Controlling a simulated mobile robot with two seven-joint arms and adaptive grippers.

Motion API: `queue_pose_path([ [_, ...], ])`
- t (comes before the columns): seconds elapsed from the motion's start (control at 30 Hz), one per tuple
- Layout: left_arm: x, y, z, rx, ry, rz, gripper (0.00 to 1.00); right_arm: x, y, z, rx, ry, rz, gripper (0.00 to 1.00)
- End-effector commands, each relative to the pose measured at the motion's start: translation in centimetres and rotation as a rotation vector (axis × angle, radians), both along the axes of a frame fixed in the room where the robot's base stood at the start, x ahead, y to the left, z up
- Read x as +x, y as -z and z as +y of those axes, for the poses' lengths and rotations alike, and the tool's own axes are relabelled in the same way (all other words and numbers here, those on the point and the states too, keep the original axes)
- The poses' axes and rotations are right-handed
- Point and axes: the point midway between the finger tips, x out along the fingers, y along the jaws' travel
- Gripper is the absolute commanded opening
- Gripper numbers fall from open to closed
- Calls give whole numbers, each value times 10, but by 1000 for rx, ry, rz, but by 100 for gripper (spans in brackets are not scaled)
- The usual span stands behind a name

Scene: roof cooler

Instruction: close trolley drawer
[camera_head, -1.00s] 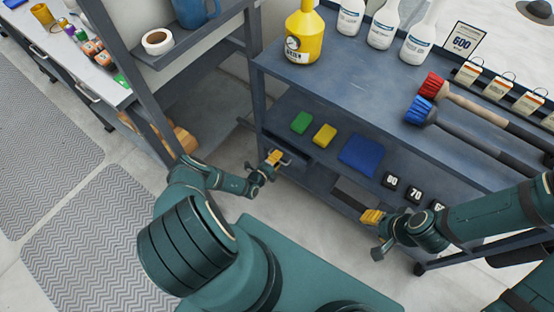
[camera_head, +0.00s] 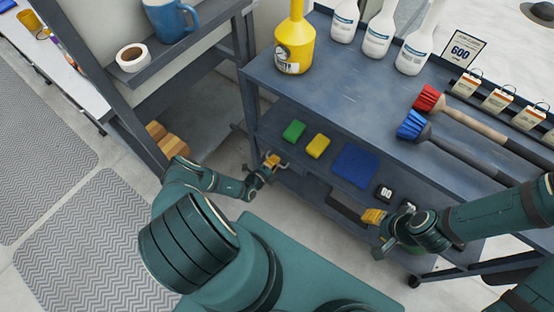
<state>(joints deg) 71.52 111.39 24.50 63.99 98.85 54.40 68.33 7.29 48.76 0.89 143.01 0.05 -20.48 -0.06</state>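The grey-blue trolley (camera_head: 350,90) stands in front of me, with a top and a lower shelf. The drawer (camera_head: 292,160) is at the left end, just under the lower shelf. Only a small dark part of it shows, so I cannot tell how far out it is. My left gripper (camera_head: 272,161), with yellow fingertips, is at the drawer's front and looks close to or touching it. Its finger gap is too small to judge. My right gripper (camera_head: 374,216) is in front of the trolley's lower right part, below the lower shelf, and its opening is unclear.
Green (camera_head: 293,131) and yellow (camera_head: 318,146) sponges and a blue cloth (camera_head: 355,165) lie on the lower shelf. A yellow jug (camera_head: 295,45), white bottles and two brushes are on top. A rack (camera_head: 185,45) stands left. Floor mats (camera_head: 85,250) lie at lower left.

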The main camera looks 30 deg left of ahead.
Motion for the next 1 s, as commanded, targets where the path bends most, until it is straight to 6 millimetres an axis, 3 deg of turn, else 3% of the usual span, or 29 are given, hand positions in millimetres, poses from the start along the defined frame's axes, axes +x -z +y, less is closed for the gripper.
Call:
queue_pose_path([
  [0.07, -2, 0, 1, 0, -1, 0, 0, 0, 0, 0, 0, 0, 1, 47],
  [0.2, -2, 0, 0, 0, -1, 0, 39, -1, 0, 0, 0, 0, 1, 47],
  [0.63, -11, -1, 2, 0, -2, 2, 39, 0, 0, 0, 0, 0, 1, 47],
  [1.0, -80, -16, 7, -1, -2, 3, 39, 0, 0, 0, 0, 0, 1, 47],
])
